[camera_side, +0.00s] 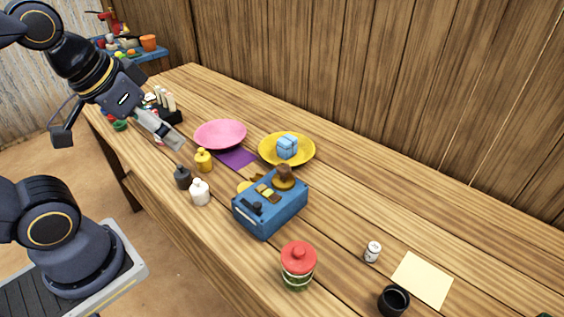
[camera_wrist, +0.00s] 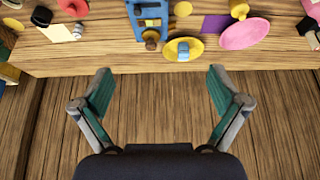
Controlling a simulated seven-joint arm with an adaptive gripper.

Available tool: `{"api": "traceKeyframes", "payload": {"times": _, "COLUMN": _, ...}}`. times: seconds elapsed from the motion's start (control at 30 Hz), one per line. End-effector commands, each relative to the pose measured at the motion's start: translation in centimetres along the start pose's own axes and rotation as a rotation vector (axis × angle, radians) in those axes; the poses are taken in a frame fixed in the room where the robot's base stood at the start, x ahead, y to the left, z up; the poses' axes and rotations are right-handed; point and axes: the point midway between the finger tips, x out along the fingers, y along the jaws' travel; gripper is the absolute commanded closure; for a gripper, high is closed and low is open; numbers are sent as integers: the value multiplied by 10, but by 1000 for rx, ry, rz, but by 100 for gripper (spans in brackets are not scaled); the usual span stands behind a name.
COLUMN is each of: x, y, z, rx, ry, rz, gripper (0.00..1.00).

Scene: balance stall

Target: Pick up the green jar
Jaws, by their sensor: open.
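A jar (camera_side: 297,278) with a red lid and a green body with a pale band stands upright near the front edge of the table in the side view. Its red lid (camera_wrist: 74,6) is cut off by the top edge in the wrist view. My gripper (camera_side: 176,143) is open and empty above the far left part of the table, well away from this jar. In the wrist view my gripper (camera_wrist: 160,77) shows two spread fingers with nothing between them. A small green item (camera_side: 120,126) lies at the far left; I cannot tell what it is.
A blue balance (camera_side: 268,213) stands mid-table. Behind it are a pink plate (camera_side: 220,134) and a yellow plate (camera_side: 266,152) bearing a blue bundle (camera_side: 287,147). Small bottles stand left. A plank wall backs the table.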

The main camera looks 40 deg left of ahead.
Motion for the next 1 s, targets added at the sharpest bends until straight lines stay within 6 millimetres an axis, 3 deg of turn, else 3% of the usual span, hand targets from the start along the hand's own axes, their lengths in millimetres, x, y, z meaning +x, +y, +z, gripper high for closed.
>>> {"api": "traceKeyframes", "payload": {"times": 0.13, "x": -4, "y": 0, "z": -6, "rx": 12, "ry": 17, "rz": -1, "gripper": 3}}
{"api": "traceKeyframes", "payload": {"times": 0.27, "x": -9, "y": 6, "z": -38, "rx": 62, "ry": 24, "rz": 6, "gripper": 3}}
{"api": "traceKeyframes", "payload": {"times": 0.37, "x": 4, "y": 28, "z": -68, "rx": 153, "ry": -26, "rz": 36, "gripper": 3}}
{"api": "traceKeyframes", "payload": {"times": 0.5, "x": 45, "y": 83, "z": -100, "rx": 321, "ry": -136, "rz": 94, "gripper": 3}}
{"api": "traceKeyframes", "payload": {"times": 0.57, "x": 67, "y": 111, "z": -104, "rx": 397, "ry": -190, "rz": 119, "gripper": 3}}
{"api": "traceKeyframes", "payload": {"times": 0.7, "x": 118, "y": 174, "z": -91, "rx": 554, "ry": -312, "rz": 160, "gripper": 3}}
{"api": "traceKeyframes", "payload": {"times": 0.8, "x": 145, "y": 206, "z": -71, "rx": 634, "ry": -385, "rz": 175, "gripper": 3}}
{"api": "traceKeyframes", "payload": {"times": 1.0, "x": 171, "y": 230, "z": -34, "rx": 719, "ry": -473, "rz": 180, "gripper": 3}}
